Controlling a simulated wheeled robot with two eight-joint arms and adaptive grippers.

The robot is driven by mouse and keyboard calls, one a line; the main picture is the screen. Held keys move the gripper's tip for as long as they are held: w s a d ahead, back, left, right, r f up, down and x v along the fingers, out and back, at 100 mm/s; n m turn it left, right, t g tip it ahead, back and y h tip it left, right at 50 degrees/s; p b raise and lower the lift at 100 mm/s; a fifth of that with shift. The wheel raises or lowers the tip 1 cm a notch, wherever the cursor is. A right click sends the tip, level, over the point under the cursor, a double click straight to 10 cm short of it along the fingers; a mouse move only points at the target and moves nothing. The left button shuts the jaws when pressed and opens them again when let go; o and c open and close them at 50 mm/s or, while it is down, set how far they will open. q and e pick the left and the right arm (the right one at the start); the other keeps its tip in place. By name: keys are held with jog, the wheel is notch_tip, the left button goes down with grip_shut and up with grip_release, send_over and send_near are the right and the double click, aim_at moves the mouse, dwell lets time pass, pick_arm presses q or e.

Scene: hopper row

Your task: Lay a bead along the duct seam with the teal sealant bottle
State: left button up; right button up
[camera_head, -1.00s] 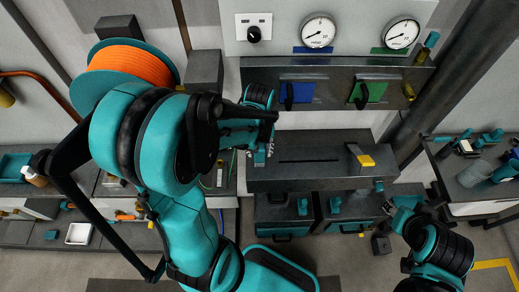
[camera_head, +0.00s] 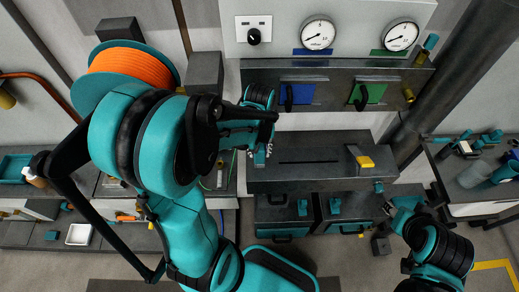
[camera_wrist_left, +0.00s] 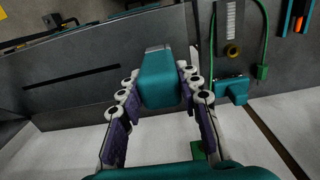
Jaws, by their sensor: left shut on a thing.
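The teal sealant bottle (camera_wrist_left: 161,82) is between the purple-padded fingers of my left gripper (camera_wrist_left: 155,100), which is shut on it. Its grey end points away from the wrist camera. In the head view my left gripper (camera_head: 262,154) is at the left end of the dark duct box, and the bottle is mostly hidden there. The duct seam is a thin dark slot (camera_head: 308,161) in the box top; it also shows in the left wrist view (camera_wrist_left: 72,77), left of the bottle and apart from it. My right gripper (camera_head: 394,208) is low at the right, its finger opening unclear.
A yellow-ended block (camera_head: 366,161) sits on the right end of the duct box. Above are a shelf with blue (camera_head: 297,93) and green (camera_head: 369,92) panels and two gauges. A right-hand table (camera_head: 480,190) holds several teal items. A dark pipe stands at right.

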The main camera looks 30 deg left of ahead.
pick_arm(q)
jog(key=shift+r+p, duration=2.3)
jog(key=shift+r, duration=0.7)
pick_arm(e)
notch_tip(320, 180, up, 5)
jog(key=shift+f, duration=0.2)
